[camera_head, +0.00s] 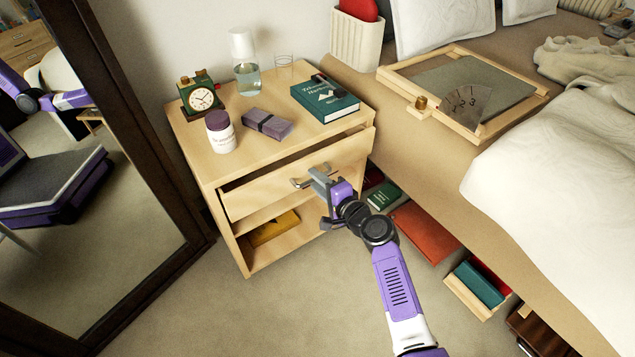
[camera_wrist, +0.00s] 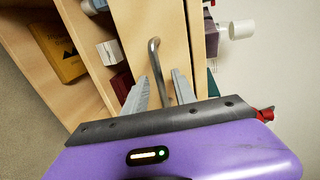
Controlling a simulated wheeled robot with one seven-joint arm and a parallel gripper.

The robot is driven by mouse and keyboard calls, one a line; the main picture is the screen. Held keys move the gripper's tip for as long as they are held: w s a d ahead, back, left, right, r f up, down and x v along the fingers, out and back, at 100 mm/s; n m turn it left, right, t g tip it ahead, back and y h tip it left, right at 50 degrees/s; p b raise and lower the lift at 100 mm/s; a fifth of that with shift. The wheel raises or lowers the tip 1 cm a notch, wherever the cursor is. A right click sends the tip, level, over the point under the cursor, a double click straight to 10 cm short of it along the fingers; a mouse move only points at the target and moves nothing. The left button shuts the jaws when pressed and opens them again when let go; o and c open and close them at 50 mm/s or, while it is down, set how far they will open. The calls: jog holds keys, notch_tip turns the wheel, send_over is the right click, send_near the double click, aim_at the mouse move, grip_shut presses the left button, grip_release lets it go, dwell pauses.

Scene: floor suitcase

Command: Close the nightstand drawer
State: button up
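The light wood nightstand (camera_head: 233,243) has its top drawer (camera_head: 262,192) partly pulled out, with a dark gap behind the drawer front. The drawer's metal bar handle (camera_head: 298,183) is at the middle of the front. My gripper (camera_head: 318,180) is at the handle, in front of the drawer. In the wrist view, the fingers (camera_wrist: 160,90) are spread apart, and the curved handle (camera_wrist: 154,55) runs down between them. I cannot tell whether either finger touches it. The drawer's inside is mostly hidden.
On the nightstand top stand a clock (camera_head: 201,97), a jar (camera_head: 220,131), a dark box (camera_head: 267,124) and a green book (camera_head: 325,98). A yellow book (camera_head: 272,229) lies on the lower shelf. A mirror is at left, the bed (camera_head: 430,140) at right. Carpet (camera_head: 250,310) in front is clear.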

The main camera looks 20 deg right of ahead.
jog(key=shift+c, duration=0.2)
grip_shut()
dwell(1.1)
